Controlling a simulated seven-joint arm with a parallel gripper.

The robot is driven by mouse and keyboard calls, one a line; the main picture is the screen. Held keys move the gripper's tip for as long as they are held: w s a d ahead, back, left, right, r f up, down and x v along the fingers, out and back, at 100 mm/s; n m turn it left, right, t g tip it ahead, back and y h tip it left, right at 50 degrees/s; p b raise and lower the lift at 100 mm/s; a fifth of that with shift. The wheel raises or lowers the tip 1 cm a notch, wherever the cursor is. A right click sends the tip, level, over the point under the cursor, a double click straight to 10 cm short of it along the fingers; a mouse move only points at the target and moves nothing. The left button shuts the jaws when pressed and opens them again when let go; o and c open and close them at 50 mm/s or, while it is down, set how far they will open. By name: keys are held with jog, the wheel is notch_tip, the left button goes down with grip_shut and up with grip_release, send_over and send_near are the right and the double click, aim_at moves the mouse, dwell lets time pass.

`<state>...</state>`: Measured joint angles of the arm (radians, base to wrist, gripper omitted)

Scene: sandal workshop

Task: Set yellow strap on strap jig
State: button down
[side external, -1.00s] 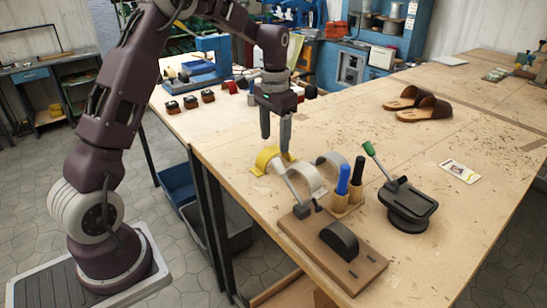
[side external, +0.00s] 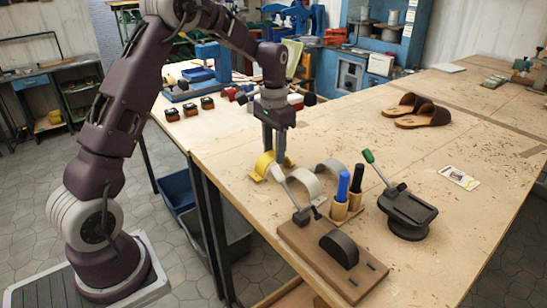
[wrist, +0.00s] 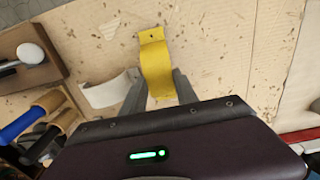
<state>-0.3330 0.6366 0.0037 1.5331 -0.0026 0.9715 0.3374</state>
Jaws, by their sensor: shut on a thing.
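The yellow strap (side external: 262,168), a curved band, stands on the bench top near its left edge. My gripper (side external: 274,157) points down at the strap and is shut on it. In the wrist view the strap (wrist: 156,60) runs out from between my two fingers (wrist: 158,88); its far end has a small hole. The strap jig (side external: 298,236) is a wooden board with a black domed form (side external: 339,248) and a clamp lever, nearer the camera. Part of the jig's board (wrist: 42,75) and the lever's pale knob (wrist: 32,54) show in the wrist view.
Two pale grey straps (side external: 304,182) stand between the yellow strap and a wooden holder (side external: 338,211) with blue- and black-handled tools. A black press (side external: 408,212) with a green-knobbed lever stands to the right. Brown sandals (side external: 420,112) and a card (side external: 459,177) lie farther back.

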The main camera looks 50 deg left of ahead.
aim_at(343, 239)
notch_tip(343, 239, up, 15)
jog(key=s+d+m, duration=0.4)
jog(key=d, duration=0.5)
jog(key=s+d+m, duration=0.3)
jog(key=d+m, duration=0.1)
jog(key=d, duration=0.6)
jog(key=s+d+m, duration=0.5)
jog(key=s+d, duration=0.1)
jog(key=s, duration=0.3)
jog(key=s+d+m, duration=0.5)
jog(key=s, duration=0.5)
notch_tip(343, 239, down, 12)
jog(key=w, duration=1.3)
jog(key=shift+w+d, duration=0.2)
jog(key=shift+w, duration=0.35)
jog(key=w, duration=0.4)
jog(key=shift+w+f, duration=0.1)
jog(key=shift+f, duration=0.65)
